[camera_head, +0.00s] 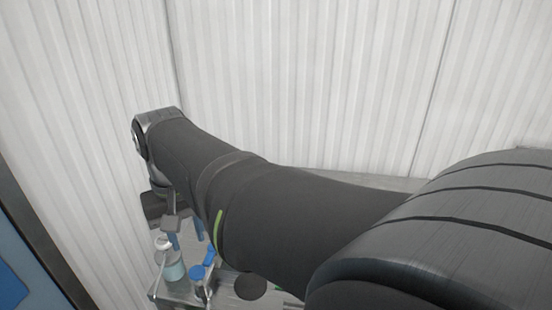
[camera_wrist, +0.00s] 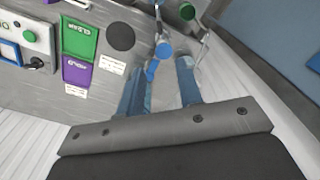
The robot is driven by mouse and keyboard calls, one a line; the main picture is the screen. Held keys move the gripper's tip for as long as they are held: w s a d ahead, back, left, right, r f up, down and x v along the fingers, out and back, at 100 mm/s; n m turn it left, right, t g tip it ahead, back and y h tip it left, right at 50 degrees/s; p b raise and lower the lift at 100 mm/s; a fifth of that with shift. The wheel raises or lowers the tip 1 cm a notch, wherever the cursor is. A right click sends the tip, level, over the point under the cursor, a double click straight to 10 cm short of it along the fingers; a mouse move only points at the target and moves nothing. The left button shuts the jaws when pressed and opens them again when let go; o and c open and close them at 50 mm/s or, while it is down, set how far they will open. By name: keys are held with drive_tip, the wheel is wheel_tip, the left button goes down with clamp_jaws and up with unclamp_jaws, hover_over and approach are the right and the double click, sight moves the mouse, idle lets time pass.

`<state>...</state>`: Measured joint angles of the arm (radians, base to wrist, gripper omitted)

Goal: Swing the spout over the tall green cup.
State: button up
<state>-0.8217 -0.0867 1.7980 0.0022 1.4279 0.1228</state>
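My gripper (camera_wrist: 168,72) is open in the wrist view, its two blue fingers apart. A small bright blue piece (camera_wrist: 152,69), which may be the spout's tip, shows by the left fingertip; I cannot tell if they touch. It adjoins a round blue cap (camera_wrist: 163,50). A round green top (camera_wrist: 187,11) stands beyond; I cannot tell whether it is the tall green cup. In the head view, my arm hides most of the worktop. My gripper (camera_head: 186,236) points down there, beside a blue-topped part (camera_head: 198,271) and a clear container with teal contents (camera_head: 172,266).
In the wrist view, green (camera_wrist: 79,39) and purple (camera_wrist: 77,70) labels, a black disc (camera_wrist: 120,37) and a grey control box (camera_wrist: 30,38) lie left of the fingers on the metal worktop (camera_wrist: 60,105). The worktop's edge runs close on the right.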

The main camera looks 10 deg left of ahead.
sight(202, 291)
drive_tip(key=shift+m, duration=0.5)
wheel_tip(202, 291, down, 19)
drive_tip(key=shift+s+r, duration=0.15)
drive_tip(key=shift+r, duration=0.05)
clamp_jaws()
